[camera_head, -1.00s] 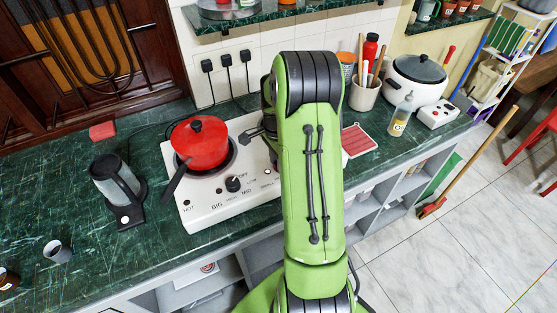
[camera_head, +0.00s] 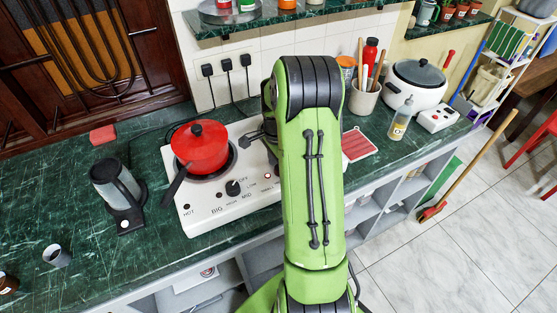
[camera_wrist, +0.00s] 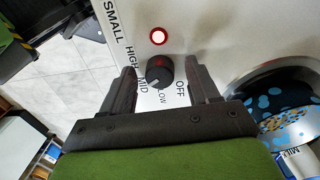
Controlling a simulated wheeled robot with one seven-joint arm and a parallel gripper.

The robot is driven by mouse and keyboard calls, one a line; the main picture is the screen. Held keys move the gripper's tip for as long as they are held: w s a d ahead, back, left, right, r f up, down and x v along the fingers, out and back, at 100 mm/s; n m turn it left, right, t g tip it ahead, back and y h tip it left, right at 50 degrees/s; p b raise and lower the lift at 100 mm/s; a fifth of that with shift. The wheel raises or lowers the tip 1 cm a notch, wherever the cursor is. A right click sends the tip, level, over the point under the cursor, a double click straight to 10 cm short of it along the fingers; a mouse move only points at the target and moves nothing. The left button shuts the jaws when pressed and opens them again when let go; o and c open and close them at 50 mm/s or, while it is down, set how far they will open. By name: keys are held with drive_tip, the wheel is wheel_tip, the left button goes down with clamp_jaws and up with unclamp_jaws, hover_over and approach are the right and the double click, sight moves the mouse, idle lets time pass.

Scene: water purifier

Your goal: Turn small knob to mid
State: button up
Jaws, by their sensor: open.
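The small knob (camera_wrist: 160,72) is black and round on the pale stove panel in the wrist view. The words SMALL, HIGH, MID, LOW and OFF are printed around it. I cannot clearly tell which mark it points to. My gripper (camera_wrist: 159,69) is open, with one dark finger on each side of the knob; contact is not clear. In the head view the stove (camera_head: 204,208) shows the big knob (camera_head: 233,188), while my green arm hides the small knob.
A pinkish-white lamp (camera_wrist: 157,36) is beside the small knob. A patterned blue vessel (camera_wrist: 285,105) is right of the gripper. A kettle (camera_head: 117,188) stands left of the stove.

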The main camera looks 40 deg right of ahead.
sight(277, 166)
wheel_tip(277, 166, up, 16)
drive_tip(key=p, duration=0.3)
drive_tip(key=shift+w, duration=0.35)
drive_tip(key=shift+d+f, duration=0.15)
drive_tip(key=s+a+r+n+t+h, duration=0.1)
drive_tip(key=s+a+r+n, duration=0.1)
drive_tip(key=a+r+n, duration=0.3)
drive_tip(key=s+a+r+n+t, duration=0.1)
drive_tip(key=s+a+r+n, duration=0.25)
drive_tip(key=a, duration=0.45)
drive_tip(key=s+a+f+n+t, duration=0.1)
drive_tip(key=s+a+n+t, duration=0.3)
drive_tip(key=s+a+n, duration=0.6)
drive_tip(key=shift+s+a+n+y, duration=0.15)
drive_tip(key=shift+s+n+y, duration=0.25)
drive_tip(key=shift+s+n, duration=0.65)
